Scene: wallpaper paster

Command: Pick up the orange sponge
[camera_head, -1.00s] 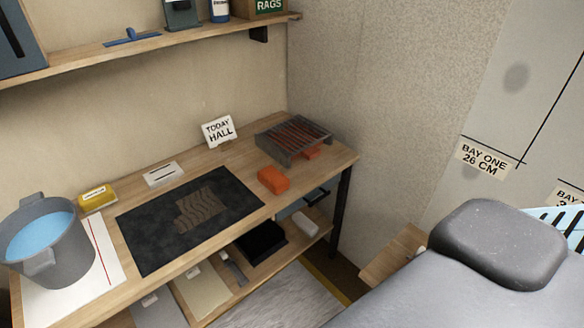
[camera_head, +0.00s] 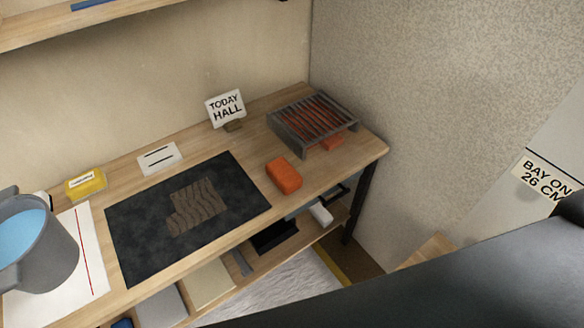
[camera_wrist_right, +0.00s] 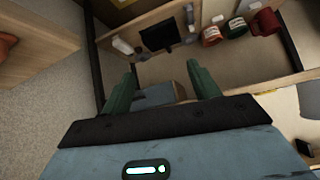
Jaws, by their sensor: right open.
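An orange sponge (camera_head: 283,176) lies on the wooden bench, just right of the black mat (camera_head: 140,245) and in front of the dark slatted rack (camera_head: 313,122). Another orange piece (camera_head: 332,142) shows partly under the rack's front edge. In the right wrist view my right gripper (camera_wrist_right: 163,72) is open, with two green fingers apart and nothing between them. An orange shape (camera_wrist_right: 6,44) shows at that view's left edge; I cannot tell whether it is the sponge. My left gripper is not in view.
A grey bucket of water (camera_head: 45,250) stands on white paper at the left. A yellow block (camera_head: 85,183), a label card and a "TODAY HALL" sign (camera_head: 226,108) line the back. A lower shelf (camera_head: 338,222) holds several items. A dark arm part of mine fills the lower right.

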